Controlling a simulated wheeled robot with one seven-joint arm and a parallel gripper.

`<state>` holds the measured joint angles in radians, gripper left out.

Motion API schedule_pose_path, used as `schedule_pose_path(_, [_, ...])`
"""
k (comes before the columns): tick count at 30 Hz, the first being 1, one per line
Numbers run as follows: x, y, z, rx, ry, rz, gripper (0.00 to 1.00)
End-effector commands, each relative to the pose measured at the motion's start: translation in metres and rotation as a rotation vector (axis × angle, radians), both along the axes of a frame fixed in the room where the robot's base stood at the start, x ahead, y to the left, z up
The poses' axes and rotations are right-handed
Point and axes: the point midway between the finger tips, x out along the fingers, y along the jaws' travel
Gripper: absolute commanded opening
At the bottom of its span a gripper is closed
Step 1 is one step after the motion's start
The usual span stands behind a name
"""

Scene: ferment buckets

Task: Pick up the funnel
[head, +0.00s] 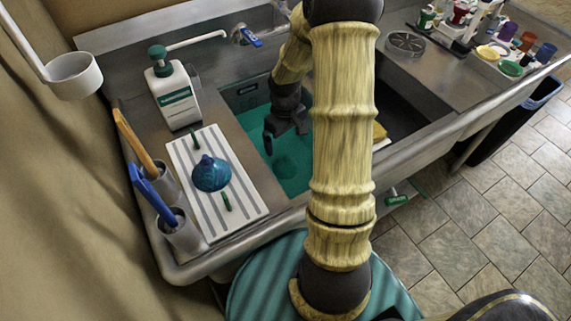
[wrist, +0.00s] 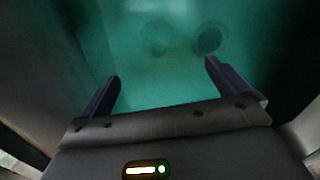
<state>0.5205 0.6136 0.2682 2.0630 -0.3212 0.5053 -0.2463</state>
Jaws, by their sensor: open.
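A blue cone-shaped thing, which looks like the funnel (head: 211,174), sits mouth down with its tip up on a white ribbed drainboard (head: 238,204) left of the sink. My gripper (head: 283,138) is to the right of it, over the teal-coloured left sink basin (head: 292,178), pointing down. In the wrist view my gripper (wrist: 162,70) has its two fingers spread with nothing between them.
A white pump bottle (head: 174,98) stands behind the drainboard. Grey cups (head: 182,234) hold an orange-handled and a blue-handled tool at its left. Small green items lie on the drainboard beside the funnel. A faucet (head: 240,36) is at the back; the basin walls surround my gripper.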

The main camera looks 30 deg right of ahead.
Motion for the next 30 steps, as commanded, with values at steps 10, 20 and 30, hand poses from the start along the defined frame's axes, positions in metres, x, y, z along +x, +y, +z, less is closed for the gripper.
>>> schedule_pose_path(10, [-0.001,0.000,-0.064,0.001,0.003,0.000,1.00])
schedule_pose_path(20, [0.000,0.000,-0.084,-0.001,-0.001,-0.001,1.00])
schedule_pose_path(30, [0.000,-0.002,-0.098,0.001,0.001,-0.001,1.00])
